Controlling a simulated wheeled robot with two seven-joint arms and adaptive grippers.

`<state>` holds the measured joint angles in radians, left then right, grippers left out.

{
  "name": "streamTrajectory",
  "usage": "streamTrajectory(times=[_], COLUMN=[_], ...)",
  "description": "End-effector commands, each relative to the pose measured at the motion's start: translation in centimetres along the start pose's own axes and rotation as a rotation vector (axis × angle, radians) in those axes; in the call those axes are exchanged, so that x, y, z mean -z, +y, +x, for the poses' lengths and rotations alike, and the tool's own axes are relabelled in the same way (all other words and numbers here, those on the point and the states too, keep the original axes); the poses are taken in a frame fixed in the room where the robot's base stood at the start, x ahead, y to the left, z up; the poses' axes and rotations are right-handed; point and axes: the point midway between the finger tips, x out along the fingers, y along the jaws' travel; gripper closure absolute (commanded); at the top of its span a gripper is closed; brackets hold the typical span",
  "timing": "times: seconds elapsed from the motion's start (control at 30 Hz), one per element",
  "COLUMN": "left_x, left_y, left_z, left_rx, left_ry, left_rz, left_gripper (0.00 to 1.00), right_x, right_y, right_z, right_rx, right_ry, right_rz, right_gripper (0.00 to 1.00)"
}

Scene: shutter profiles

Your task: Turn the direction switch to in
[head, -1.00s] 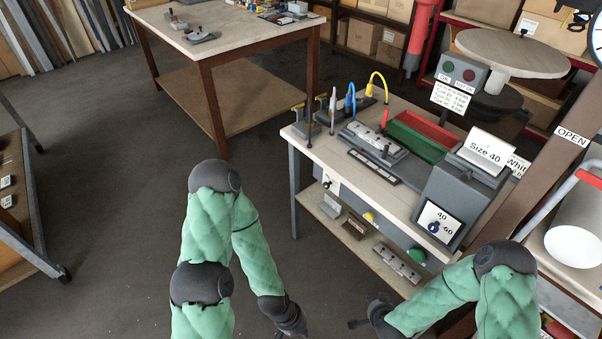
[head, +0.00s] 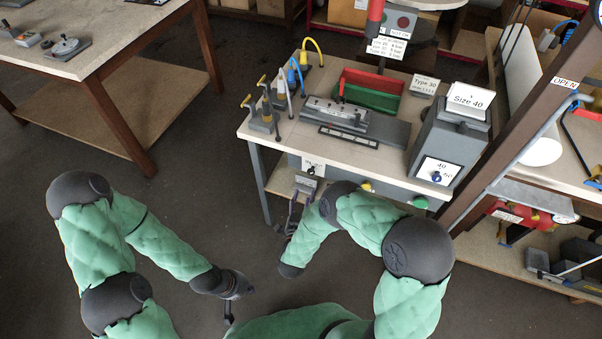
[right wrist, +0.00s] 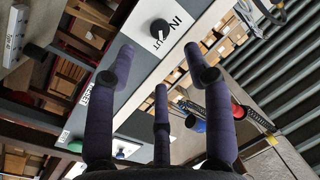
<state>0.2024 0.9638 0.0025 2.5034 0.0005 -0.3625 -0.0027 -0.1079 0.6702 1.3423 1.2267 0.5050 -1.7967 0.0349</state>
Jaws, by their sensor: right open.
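The direction switch is a dark round knob on a white plate marked IN, with a partly covered second label ending in UT. It shows ahead of the fingers in the right wrist view (right wrist: 160,29), and small on the bench's front panel in the head view (head: 311,170). I cannot tell which label its pointer faces. My right gripper (head: 292,212) is just in front of that panel; in the right wrist view (right wrist: 160,75) its fingers are spread, empty and apart from the knob. My left gripper (head: 234,290) hangs low over the floor, its fingers too small to read.
The bench (head: 262,128) carries a grey Size 40 box (head: 440,140), a red and green tray (head: 370,92) and upright tools at its left. Open floor lies left.

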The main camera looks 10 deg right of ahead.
Motion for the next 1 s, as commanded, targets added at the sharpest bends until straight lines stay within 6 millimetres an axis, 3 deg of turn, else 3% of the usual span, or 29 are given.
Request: streamTrajectory(times=[0.5, 0.7, 1.0], left_x=[0.1, 0.1, 0.1], left_y=[-0.8, -0.9, -0.9], left_z=[2.2, 2.5, 2.5], left_rx=[0.000, 0.000, 0.000], left_ry=[0.000, 0.000, 0.001], left_rz=[0.000, 0.000, 0.000], left_gripper=[1.00, 1.00, 1.00], right_x=[-0.2, -0.1, -0.1], right_y=[0.1, 0.1, 0.0], right_z=[8.3, 9.7, 9.9], right_rx=[-0.001, 0.000, 0.000], right_ry=[0.000, -0.002, -0.003], right_rz=[0.000, 0.000, -0.001], right_gripper=[0.48, 0.48, 0.48])
